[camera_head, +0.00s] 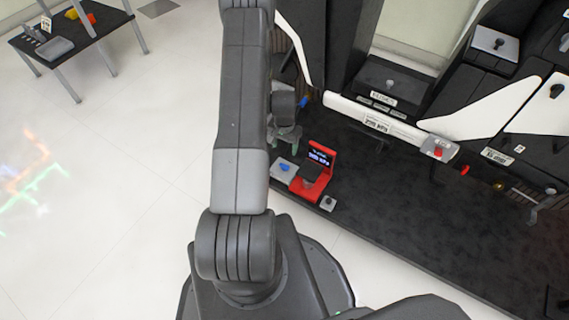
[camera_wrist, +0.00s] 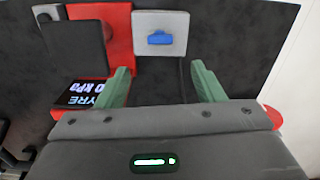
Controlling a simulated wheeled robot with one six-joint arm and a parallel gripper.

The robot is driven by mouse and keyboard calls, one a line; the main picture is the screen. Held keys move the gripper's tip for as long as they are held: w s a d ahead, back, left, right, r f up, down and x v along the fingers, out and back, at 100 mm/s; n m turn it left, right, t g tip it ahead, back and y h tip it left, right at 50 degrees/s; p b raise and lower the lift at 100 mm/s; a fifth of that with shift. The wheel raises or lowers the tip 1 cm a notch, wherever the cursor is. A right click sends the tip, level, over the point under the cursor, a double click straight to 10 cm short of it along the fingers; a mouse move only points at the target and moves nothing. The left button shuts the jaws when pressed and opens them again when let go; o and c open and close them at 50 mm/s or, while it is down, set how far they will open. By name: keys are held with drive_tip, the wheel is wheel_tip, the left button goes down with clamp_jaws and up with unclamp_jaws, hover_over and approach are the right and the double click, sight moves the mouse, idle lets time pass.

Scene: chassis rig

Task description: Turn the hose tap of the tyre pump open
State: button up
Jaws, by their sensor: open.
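The tyre pump (camera_head: 324,168) is a red unit with a lit display on the dark bench; in the wrist view its red body (camera_wrist: 117,35) is at upper left. The display there reads "TYRE" and a kPa figure, partly cut off. Beside it is a grey plate with a blue handle, which looks like the hose tap (camera_head: 285,167); in the wrist view the blue handle (camera_wrist: 159,38) lies crosswise. My gripper (camera_wrist: 160,68) is open and empty, its green fingers short of the grey plate and either side of the handle's line. In the head view my gripper (camera_head: 284,139) is partly hidden.
A small grey box with a black knob (camera_head: 328,203) sits by the pump at the bench's front edge. A white beam (camera_head: 377,122) and black panels stand behind. The dark bench top (camera_head: 400,215) to the right is mostly clear. A side table (camera_head: 75,35) is far left.

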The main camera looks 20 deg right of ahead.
sight(285, 165)
wheel_tip(285, 165, down, 12)
drive_tip(key=b, duration=0.2)
drive_tip(key=shift+r+b, duration=0.25)
drive_tip(key=shift+b, duration=0.05)
drive_tip(key=shift+c, duration=0.4)
drive_tip(key=c, duration=0.9)
drive_tip(key=shift+m+b, duration=0.45)
drive_tip(key=shift+m, duration=0.25)
drive_tip(key=o, duration=1)
